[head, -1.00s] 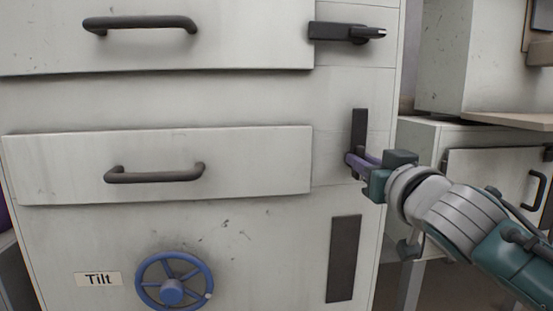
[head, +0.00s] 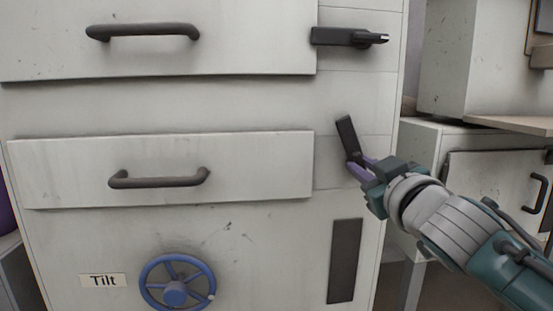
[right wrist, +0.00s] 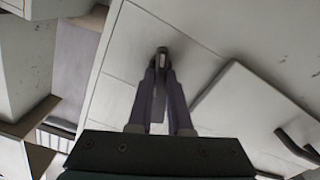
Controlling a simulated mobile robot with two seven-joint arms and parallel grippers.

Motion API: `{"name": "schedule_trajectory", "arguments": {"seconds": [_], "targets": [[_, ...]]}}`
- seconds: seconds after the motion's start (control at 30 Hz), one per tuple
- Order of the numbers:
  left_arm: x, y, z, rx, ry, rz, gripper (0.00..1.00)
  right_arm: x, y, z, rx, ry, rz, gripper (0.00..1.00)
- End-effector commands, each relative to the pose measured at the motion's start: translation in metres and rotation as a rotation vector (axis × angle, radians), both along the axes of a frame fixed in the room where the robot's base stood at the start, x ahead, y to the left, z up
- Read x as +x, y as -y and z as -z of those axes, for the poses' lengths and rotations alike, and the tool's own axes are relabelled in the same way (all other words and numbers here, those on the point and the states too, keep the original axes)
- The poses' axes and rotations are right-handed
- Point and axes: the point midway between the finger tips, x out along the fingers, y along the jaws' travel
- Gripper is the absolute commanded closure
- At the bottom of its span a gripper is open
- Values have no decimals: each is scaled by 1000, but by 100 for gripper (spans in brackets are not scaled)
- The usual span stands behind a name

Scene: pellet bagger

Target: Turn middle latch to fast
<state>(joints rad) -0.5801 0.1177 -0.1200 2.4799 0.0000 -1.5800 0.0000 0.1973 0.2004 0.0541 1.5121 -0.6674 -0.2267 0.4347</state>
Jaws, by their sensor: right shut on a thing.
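The middle latch (head: 346,134) is a dark flat bar on the right side of the pale cabinet front, beside the lower drawer. It is tilted, its top end leaning to the left. My right gripper (head: 357,167) is shut on its lower part, with purple fingers coming in from the lower right. In the right wrist view the two fingers (right wrist: 161,88) close around the dark latch (right wrist: 162,55), which partly hides between them. My left gripper is not in view.
A dark upper latch (head: 340,37) lies horizontal above. A dark upright bar (head: 344,260) is below. The lower drawer (head: 255,175) has a handle and stands out left of the latch. A blue wheel (head: 176,291) is beside a "Tilt" label (head: 103,281). Another cabinet (head: 480,165) stands at right.

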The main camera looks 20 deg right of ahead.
Motion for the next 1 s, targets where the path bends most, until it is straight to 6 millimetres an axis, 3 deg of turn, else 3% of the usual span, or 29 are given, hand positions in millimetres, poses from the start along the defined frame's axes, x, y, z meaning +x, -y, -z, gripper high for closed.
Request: {"name": "schedule_trajectory", "arguments": {"seconds": [1.0], "targets": [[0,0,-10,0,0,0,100,1,-3,4,-914,-220,0,100]]}}
